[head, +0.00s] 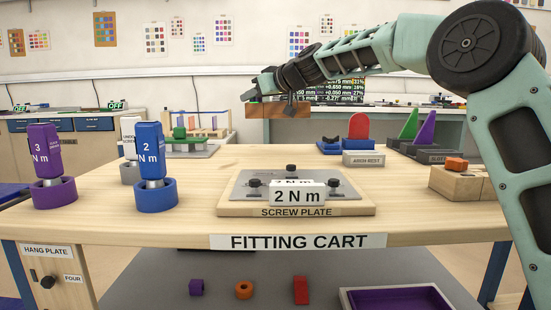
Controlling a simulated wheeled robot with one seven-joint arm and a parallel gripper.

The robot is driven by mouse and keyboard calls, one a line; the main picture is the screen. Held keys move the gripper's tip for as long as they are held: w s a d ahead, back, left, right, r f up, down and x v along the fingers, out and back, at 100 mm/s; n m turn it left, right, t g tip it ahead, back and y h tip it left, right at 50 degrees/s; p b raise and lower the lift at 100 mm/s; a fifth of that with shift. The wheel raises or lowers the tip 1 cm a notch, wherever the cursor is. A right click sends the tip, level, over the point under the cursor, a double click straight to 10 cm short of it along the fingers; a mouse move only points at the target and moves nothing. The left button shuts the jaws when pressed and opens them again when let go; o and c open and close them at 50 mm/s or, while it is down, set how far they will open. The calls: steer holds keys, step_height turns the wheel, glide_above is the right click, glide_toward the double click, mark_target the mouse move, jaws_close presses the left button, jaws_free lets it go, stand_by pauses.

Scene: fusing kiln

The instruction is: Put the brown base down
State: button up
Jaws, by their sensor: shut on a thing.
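The brown base (277,111) is a flat brown block in the upper middle of the head view, with its long side across the picture. My gripper (287,101) is at its top and is shut on it. My arm reaches in from the right, high over the fitting cart (466,228). The base appears in front of the far bench, beyond the cart's back edge. I cannot tell what, if anything, is under the base or how high it hangs. The fingertips are small and partly hidden.
The cart top holds a screw plate (228,208), purple (45,150) and blue (150,152) torque drivers in ring stands, an apron rest (363,159) and a wooden block (460,184). A far bench (430,126) with a screen stands behind.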

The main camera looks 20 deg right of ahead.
mark_target(278, 109)
step_height(278, 109, down, 10)
steer(key=b, duration=0.5)
steer(key=shift+w, duration=0.1)
steer(key=o, duration=1)
steer(key=shift+o, duration=0.2)
steer(key=b+v, duration=0.1)
steer(key=v, duration=0.9)
steer(key=shift+s+d+r, duration=0.15)
steer(key=shift+s+r, duration=0.05)
steer(key=shift+s, duration=0.1)
steer(key=shift+s+d+r+b, duration=0.25)
steer(key=shift+s+d+b, duration=0.05)
steer(key=shift+s, duration=0.25)
